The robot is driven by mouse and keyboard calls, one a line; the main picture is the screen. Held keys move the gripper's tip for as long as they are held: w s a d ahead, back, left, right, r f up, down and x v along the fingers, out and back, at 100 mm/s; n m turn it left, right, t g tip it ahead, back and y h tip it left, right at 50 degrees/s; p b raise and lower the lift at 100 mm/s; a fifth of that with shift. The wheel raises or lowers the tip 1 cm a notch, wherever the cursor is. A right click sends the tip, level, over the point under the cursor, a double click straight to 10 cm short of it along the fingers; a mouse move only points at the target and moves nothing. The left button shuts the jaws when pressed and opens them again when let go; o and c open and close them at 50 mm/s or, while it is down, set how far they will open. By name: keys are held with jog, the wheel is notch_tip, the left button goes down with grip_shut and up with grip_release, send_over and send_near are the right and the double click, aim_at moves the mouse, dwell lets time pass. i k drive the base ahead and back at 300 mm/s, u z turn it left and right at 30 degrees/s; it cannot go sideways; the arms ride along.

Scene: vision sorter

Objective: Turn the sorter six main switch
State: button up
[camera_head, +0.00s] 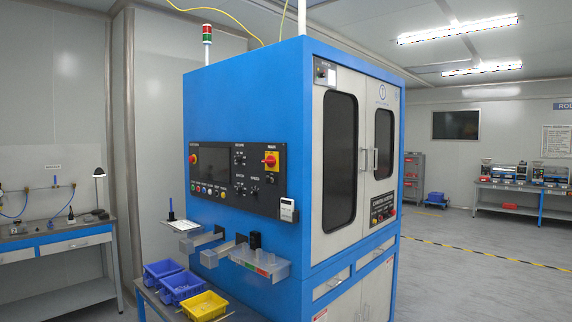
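A large blue sorter cabinet (245,105) stands in the middle of the head view, with white doors on its right face. Its left face carries a dark control panel (222,177). A red rotary switch on a yellow plate (270,159), which looks like the main switch, sits at the panel's upper right; its exact turn position is too small to read. A red emergency-stop button (193,158) is at the panel's upper left. Small coloured buttons and black knobs lie between and below. My gripper is not in view.
Below the panel, metal chutes (262,265) stick out from the cabinet. Blue bins (180,286) and a yellow bin (204,306) stand on a low table in front. A workbench (55,243) is at the left. Open floor (470,270) lies at the right.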

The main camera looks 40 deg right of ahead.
aim_at(271, 161)
jog(key=z, duration=0.7)
jog(key=k, duration=0.65)
jog(key=u, duration=0.2)
jog(key=i, duration=0.85)
jog(key=u, duration=1)
jog(key=i, duration=1.15)
jog(key=u, duration=0.4)
